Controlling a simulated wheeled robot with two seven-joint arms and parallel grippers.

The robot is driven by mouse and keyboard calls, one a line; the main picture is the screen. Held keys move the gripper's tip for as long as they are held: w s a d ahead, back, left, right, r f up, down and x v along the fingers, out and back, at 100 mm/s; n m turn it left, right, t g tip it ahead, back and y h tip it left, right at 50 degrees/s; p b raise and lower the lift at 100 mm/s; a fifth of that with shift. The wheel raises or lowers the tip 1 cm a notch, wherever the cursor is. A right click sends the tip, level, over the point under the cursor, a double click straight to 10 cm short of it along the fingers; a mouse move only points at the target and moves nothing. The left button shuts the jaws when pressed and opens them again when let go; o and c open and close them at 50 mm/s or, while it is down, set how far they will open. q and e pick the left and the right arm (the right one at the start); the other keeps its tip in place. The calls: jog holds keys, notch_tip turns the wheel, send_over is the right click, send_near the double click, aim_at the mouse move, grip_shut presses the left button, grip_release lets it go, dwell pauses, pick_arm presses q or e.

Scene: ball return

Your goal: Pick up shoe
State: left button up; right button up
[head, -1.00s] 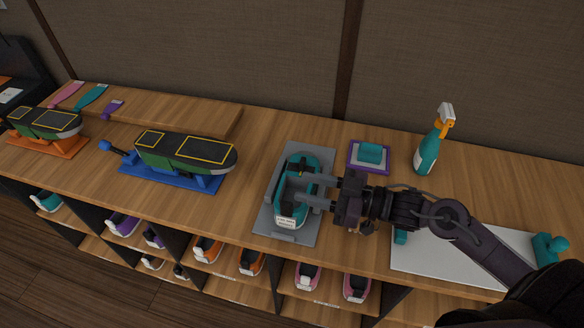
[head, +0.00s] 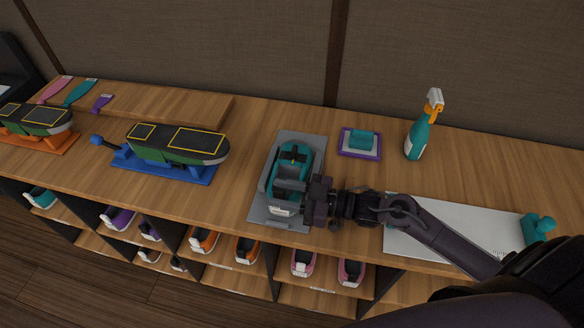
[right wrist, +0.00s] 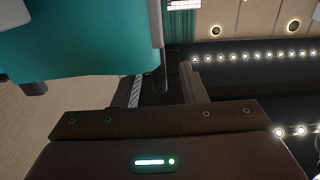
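The teal shoe (head: 291,157), with a dark inside and a white label at its near end, is over the grey tray (head: 262,212) in the head view; I cannot tell whether it touches the tray. My right gripper (head: 290,188) reaches in from the right, its fingers close together over the shoe's near half. They look shut on the shoe's side wall. In the right wrist view the teal shoe (right wrist: 85,45) fills the upper left, and its edge runs down between the fingers (right wrist: 160,92). My left gripper is not in view.
A purple-edged pad with a teal block (head: 360,142) and a spray bottle (head: 419,135) stand behind right. A white board (head: 450,225) lies under my right arm. A blue stand (head: 165,172) holds a green-black form at left. Shelves below hold several shoes.

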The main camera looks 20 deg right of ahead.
jog(key=shift+x, duration=1.45)
grip_shut()
